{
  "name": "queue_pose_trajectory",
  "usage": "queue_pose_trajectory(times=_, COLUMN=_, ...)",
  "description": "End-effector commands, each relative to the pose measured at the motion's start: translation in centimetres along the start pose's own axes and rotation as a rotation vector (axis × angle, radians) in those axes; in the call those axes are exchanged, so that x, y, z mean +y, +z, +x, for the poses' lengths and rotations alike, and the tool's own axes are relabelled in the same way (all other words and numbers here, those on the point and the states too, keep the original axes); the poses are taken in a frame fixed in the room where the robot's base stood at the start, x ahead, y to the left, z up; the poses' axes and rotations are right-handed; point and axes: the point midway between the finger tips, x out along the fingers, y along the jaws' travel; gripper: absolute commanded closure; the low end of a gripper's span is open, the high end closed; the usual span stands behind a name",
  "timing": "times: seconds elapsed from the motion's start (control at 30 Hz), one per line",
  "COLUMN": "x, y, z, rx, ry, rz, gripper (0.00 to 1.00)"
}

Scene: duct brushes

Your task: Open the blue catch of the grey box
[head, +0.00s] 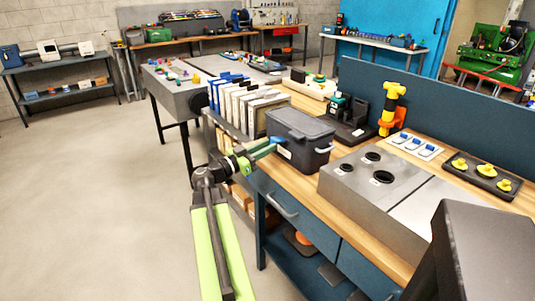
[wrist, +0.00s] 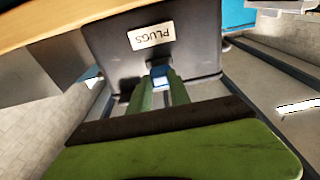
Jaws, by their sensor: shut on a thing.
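The grey box (head: 300,137) is dark grey, lidded, and stands on the wooden workbench near its left edge. In the wrist view the box (wrist: 200,45) fills the upper middle, with a white PLUGS label upside down. The blue catch (wrist: 160,72) is on the box face by the label. My gripper (head: 268,148) reaches the near left face of the box. In the wrist view the green fingers of my gripper (wrist: 160,87) are shut on the catch, one on each side, hiding part of it.
A row of white binders (head: 240,102) stands just behind the box. A grey metal block with round holes (head: 345,168) lies to its right. A black device (head: 348,122) and a yellow-orange tool (head: 391,108) stand behind. The floor at left is clear.

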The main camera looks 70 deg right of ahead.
Motion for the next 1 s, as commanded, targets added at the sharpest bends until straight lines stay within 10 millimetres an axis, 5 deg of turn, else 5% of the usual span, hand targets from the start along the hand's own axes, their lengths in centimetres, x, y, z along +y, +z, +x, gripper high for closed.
queue_pose_trajectory(times=0.5, x=0.0, y=0.21, z=0.07, rx=0.015, ry=0.0, rz=0.0, gripper=1.0)
queue_pose_trajectory(times=0.53, x=0.0, y=0.21, z=0.07, rx=0.015, ry=0.0, rz=0.0, gripper=0.74)
queue_pose_trajectory(times=0.67, x=0.01, y=0.19, z=0.07, rx=0.016, ry=0.0, rz=0.0, gripper=0.57)
queue_pose_trajectory(times=1.0, x=0.02, y=0.18, z=-0.17, rx=0.017, ry=0.0, rz=0.0, gripper=0.55)
